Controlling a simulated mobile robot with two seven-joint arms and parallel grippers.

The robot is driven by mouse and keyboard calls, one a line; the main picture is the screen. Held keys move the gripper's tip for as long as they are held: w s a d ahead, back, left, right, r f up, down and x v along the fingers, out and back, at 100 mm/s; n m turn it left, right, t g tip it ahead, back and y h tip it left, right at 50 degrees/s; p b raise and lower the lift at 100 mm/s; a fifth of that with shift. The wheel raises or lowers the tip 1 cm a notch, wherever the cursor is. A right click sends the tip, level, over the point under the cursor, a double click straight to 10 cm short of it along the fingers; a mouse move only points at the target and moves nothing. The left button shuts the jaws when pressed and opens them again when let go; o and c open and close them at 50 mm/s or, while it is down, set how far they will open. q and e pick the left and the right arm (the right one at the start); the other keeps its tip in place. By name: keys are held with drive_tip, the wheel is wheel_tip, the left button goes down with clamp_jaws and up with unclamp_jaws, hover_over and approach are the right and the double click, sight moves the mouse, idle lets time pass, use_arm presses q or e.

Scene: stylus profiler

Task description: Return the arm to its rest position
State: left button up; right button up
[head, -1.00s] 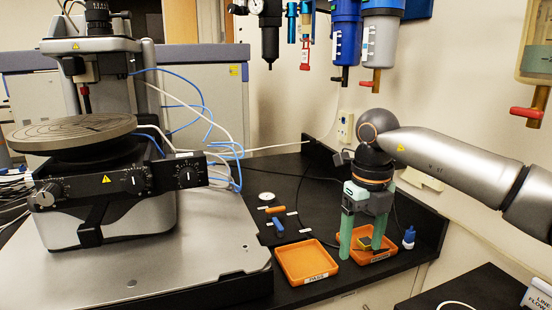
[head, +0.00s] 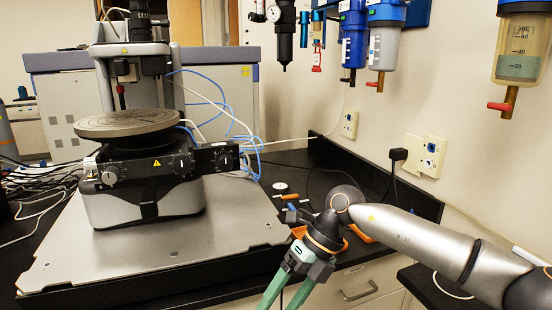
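My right arm comes in from the right. Its gripper (head: 280,296) points down and to the left in front of the bench edge, with its two green fingers apart. The fingertips run out of the bottom of the head view, and nothing shows between the visible parts of the fingers. My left gripper is not in view.
The stylus profiler with its round stage (head: 127,124) stands on a metal plate (head: 70,255) at the left. Orange trays (head: 359,234) on the black bench are mostly hidden behind my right wrist. Filter units (head: 384,45) hang on the wall. A drawer handle (head: 358,291) shows below the bench.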

drive_tip(key=s+a+r+m+g+y+p, duration=0.1)
drive_tip(key=s+a+r+m+y, duration=0.1)
drive_tip(key=s+a+y, duration=0.3)
drive_tip(key=s+a+r+m+y+p, duration=0.1)
drive_tip(key=s+a+m+y, duration=0.15)
drive_tip(key=a+y, duration=0.5)
drive_tip(key=w+d+f+m+t+h+p, duration=0.1)
drive_tip(key=w+d+m+t, duration=0.2)
drive_tip(key=m+t, duration=0.55)
drive_tip(key=w+d+f+m+t, duration=0.2)
drive_tip(key=w+d+m+t, duration=0.15)
drive_tip(key=m+t, duration=0.55)
drive_tip(key=s+d+f+m+t+h+p, duration=0.1)
drive_tip(key=s+d+f+m+t+h, duration=0.1)
drive_tip(key=d+f+m+h, duration=0.8)
drive_tip(key=s+d+f+m+g+h, duration=0.2)
drive_tip(key=s+d+f+m+g, duration=0.1)
drive_tip(key=s+d+f, duration=0.2)
drive_tip(key=s+d+f+m+g+h+p, duration=0.1)
drive_tip(key=s+d+f+m+g+h, duration=0.2)
drive_tip(key=s+d+f, duration=0.3)
drive_tip(key=s+f+m, duration=0.1)
drive_tip(key=s+f, duration=0.3)
drive_tip(key=f, duration=0.1)
drive_tip(key=shift+m, duration=0.3)
drive_tip(key=shift+d+r, duration=0.1)
